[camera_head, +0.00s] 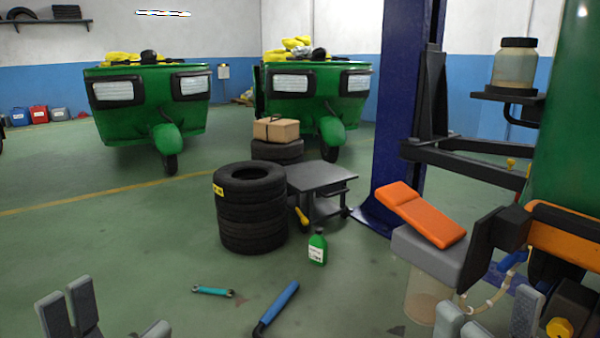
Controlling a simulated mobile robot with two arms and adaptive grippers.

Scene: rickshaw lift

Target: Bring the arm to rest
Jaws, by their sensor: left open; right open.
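My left gripper (84,312) is at the bottom left corner, with its grey fingers apart and nothing between them. My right gripper (490,318) is at the bottom right, also open and empty. Both are cut off by the lower picture edge. The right gripper is in front of the green rickshaw (570,120) raised on the lift, below its orange part. The rest of both arms is out of view.
A dark blue lift post (400,100) with a black arm stands right of centre. Stacked tyres (250,225), a low cart (318,180) and a green bottle (317,248) stand mid-floor. A teal wrench (212,291) and blue-handled tool (278,308) lie nearer. Two green rickshaws (150,125) (310,115) are behind.

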